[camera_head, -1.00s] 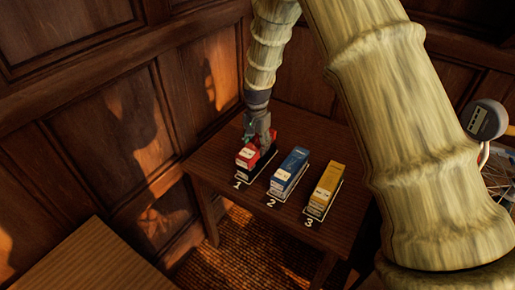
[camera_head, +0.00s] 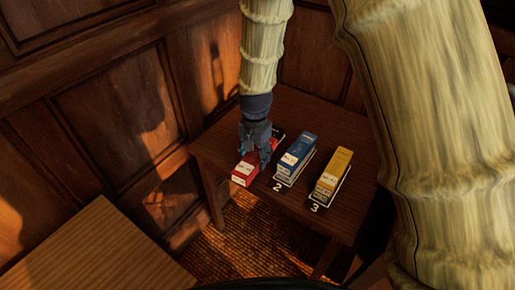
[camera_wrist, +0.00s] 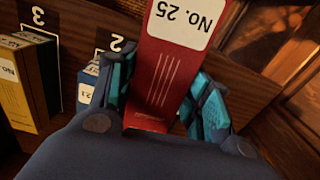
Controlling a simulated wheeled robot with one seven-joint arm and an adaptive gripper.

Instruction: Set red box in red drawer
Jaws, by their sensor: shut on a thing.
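The red box (camera_head: 245,170) is in my gripper (camera_head: 257,150) at the left end of the row on the small wooden table. In the wrist view the red box (camera_wrist: 165,80), with a white "No. 25" label, stands between the two teal-padded fingers of my gripper (camera_wrist: 165,95). The fingers are shut on its sides. My gripper hides part of the box in the head view, and I cannot tell how far it is off the table. No red drawer shows in these frames.
A blue box (camera_head: 296,155) on mark 2 stands close to the right of my gripper, and a yellow box (camera_head: 333,172) on mark 3 stands beyond it. The wooden table (camera_head: 220,150) is near a panelled wall. Another wooden top (camera_head: 95,255) is at the lower left.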

